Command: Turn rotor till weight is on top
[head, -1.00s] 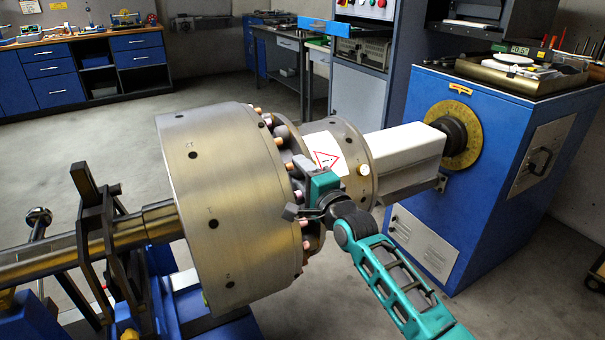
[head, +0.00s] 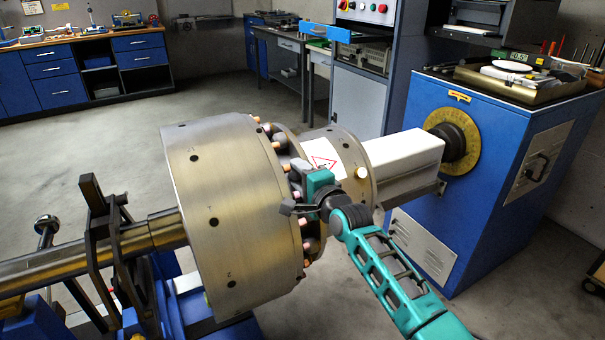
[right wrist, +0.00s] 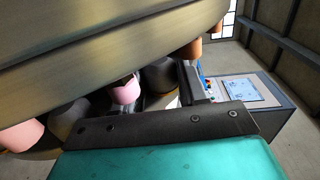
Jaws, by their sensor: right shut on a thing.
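The rotor (head: 235,205) is a large metal drum lying on a horizontal shaft, with small holes around its side. Copper-coloured pegs and dark rounded parts ring its right face, and a pink-ended peg (right wrist: 125,90) shows close up in the right wrist view. I cannot tell which part is the weight. My right gripper (head: 298,192) is at the near side of this ring, shut on a part of the rotor that its own jaws hide. In the right wrist view the drum's side (right wrist: 90,55) fills the top. My left gripper is not in view.
A white drive shaft cover (head: 405,165) joins the rotor side to a blue machine cabinet (head: 500,190) with a yellow dial (head: 455,150). A dark support stand (head: 105,235) holds the shaft at left. Open floor lies behind, before a workbench (head: 85,70).

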